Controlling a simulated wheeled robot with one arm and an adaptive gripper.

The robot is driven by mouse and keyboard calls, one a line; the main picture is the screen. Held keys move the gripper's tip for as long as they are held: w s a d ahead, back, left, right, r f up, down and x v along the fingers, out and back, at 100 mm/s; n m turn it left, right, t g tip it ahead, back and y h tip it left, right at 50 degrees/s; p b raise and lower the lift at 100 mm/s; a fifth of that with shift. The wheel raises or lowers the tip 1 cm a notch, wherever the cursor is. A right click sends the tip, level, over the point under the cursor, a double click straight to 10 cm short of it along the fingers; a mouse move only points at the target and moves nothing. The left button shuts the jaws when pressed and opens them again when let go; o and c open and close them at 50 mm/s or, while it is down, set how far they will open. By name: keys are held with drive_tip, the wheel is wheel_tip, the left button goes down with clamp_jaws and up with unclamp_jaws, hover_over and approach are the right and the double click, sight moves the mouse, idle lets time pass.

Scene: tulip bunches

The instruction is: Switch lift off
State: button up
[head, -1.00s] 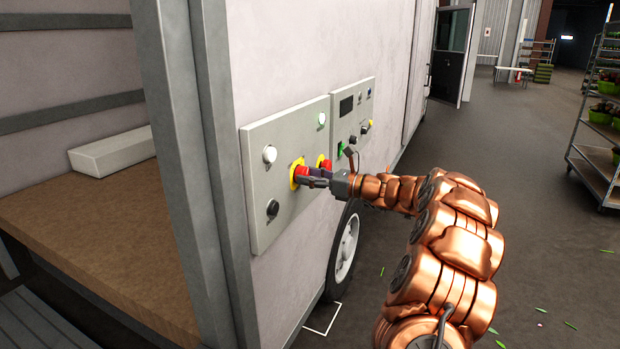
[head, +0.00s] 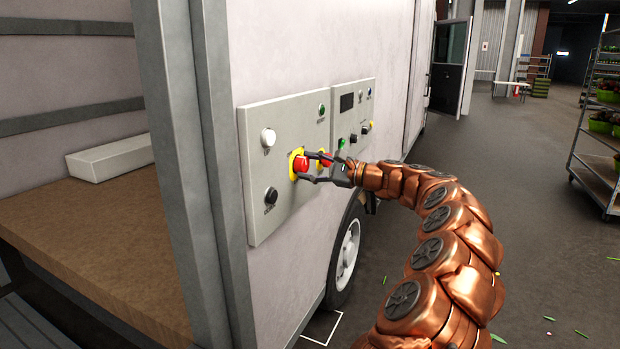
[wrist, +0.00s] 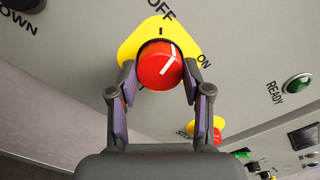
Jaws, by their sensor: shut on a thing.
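A control panel (head: 262,222) is on the side of the truck body. It carries a red rotary knob (head: 301,166) on a yellow plate, which also shows in the wrist view (wrist: 158,68). The plate has OFF at the top and ON at the right in the wrist view. The white line on the knob points up and right, between OFF and ON. My gripper (wrist: 160,82) has one finger on each side of the knob and is shut on it. The green READY lamp (wrist: 298,85) looks dark.
A second red knob on yellow (wrist: 205,130) sits close to my right finger. A white button (head: 268,137) and a black DOWN knob (head: 271,195) are on the same panel. A second panel (head: 366,90) is beside it. A plant trolley (head: 595,165) stands far right, with open floor between.

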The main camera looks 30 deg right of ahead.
drive_tip(key=n+b, duration=0.3)
drive_tip(key=shift+a+f, duration=0.1)
drive_tip(key=shift+f, duration=0.25)
drive_tip(key=shift+r+n+b, duration=0.15)
drive_tip(key=shift+n+b, duration=0.95)
drive_tip(key=shift+n, duration=0.3)
drive_tip(key=shift+r, duration=0.1)
drive_tip(key=o, duration=1.2)
drive_tip(key=shift+c, duration=0.2)
drive_tip(key=shift+r, duration=0.1)
drive_tip(key=v, duration=1.2)
